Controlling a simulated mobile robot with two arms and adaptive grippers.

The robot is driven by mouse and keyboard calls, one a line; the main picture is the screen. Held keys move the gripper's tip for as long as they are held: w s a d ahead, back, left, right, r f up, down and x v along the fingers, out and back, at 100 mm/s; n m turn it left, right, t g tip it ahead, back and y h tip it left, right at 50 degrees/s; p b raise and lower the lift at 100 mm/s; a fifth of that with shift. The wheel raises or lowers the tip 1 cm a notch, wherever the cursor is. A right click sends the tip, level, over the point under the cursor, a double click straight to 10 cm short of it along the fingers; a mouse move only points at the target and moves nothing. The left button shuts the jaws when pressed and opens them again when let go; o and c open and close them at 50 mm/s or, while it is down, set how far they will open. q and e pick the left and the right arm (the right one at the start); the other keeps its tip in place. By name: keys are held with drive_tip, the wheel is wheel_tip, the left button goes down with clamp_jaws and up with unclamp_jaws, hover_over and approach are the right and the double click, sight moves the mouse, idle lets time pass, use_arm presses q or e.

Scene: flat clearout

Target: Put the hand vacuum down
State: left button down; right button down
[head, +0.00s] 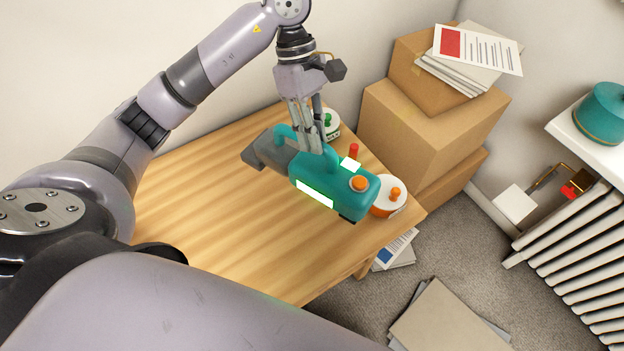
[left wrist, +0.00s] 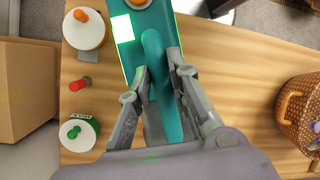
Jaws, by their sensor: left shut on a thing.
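The hand vacuum (head: 335,183) is teal with a grey nozzle, an orange button and a white label. My left gripper (head: 316,150) is shut on its handle, which also shows between the fingers in the left wrist view (left wrist: 166,90). The vacuum is over the wooden table (head: 215,210), near its right end. I cannot tell for sure whether its underside touches the tabletop. My right gripper is in neither view.
A white pot with an orange knob (head: 388,196), a red peg-like thing (head: 353,151) and a green-knobbed pot (head: 328,123) stand along the table's edge. Stacked cardboard boxes (head: 430,125) stand beyond it. A woven basket (left wrist: 300,110) shows in the left wrist view. Bare tabletop lies left of the vacuum.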

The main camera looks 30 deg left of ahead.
sight(314, 169)
use_arm(q)
wheel_tip(314, 169, down, 11)
drive_tip(key=shift+w+f+p, duration=0.1)
drive_tip(key=shift+f+p, duration=0.05)
drive_tip(key=shift+p, duration=1)
wheel_tip(314, 169, down, 4)
drive_tip(key=shift+r+p, duration=0.25)
drive_tip(key=shift+p, duration=0.2)
drive_tip(key=shift+f, duration=0.4)
drive_tip(key=shift+f, duration=0.1)
drive_tip(key=c, duration=1.5)
unclamp_jaws()
